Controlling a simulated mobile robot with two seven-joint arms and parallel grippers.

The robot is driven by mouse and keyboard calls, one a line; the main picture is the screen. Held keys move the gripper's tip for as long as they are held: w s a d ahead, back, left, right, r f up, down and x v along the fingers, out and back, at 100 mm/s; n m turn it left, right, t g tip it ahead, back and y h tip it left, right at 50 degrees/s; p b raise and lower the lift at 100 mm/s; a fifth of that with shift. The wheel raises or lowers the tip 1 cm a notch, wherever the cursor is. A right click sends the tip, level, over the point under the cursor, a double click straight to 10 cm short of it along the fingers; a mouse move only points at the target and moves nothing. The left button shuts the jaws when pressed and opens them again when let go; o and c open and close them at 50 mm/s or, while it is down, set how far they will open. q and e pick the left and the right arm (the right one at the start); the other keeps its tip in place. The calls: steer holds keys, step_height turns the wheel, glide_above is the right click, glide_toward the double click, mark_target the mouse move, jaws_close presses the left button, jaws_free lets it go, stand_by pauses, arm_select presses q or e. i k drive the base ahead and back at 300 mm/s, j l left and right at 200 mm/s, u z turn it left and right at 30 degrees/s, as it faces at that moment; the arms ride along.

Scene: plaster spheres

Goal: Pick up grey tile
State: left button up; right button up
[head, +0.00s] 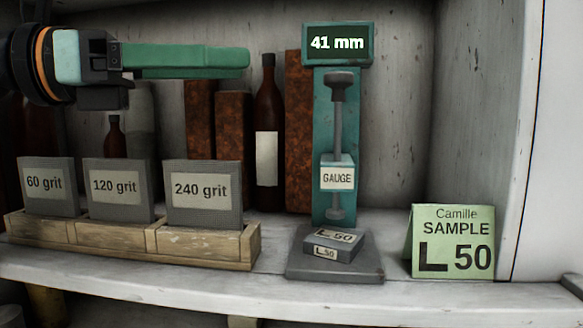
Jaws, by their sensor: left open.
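The grey tile (333,245) lies flat on the dark base plate of the teal gauge (337,176). Its top and front edge are marked "L 50". The gauge's spindle hangs above the back of the tile; I cannot tell whether it touches. The gauge display (338,43) reads "41 mm". My left gripper (246,61) comes in from the upper left, with green fingers pointing right. It is open and holds nothing, above and to the left of the tile, well apart from it. The fingers nearly overlap in this view. My right gripper is not in view.
A wooden rack (130,239) holds grey blocks marked 60, 120 and 240 grit, at left. A green sample card (452,242) reading "Camille SAMPLE L 50" stands at right. A brown bottle (268,130) and rusty blocks (234,130) stand behind. The shelf's front edge (200,293) is bare.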

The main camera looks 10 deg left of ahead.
mark_target(334, 243)
steer(key=k, duration=1)
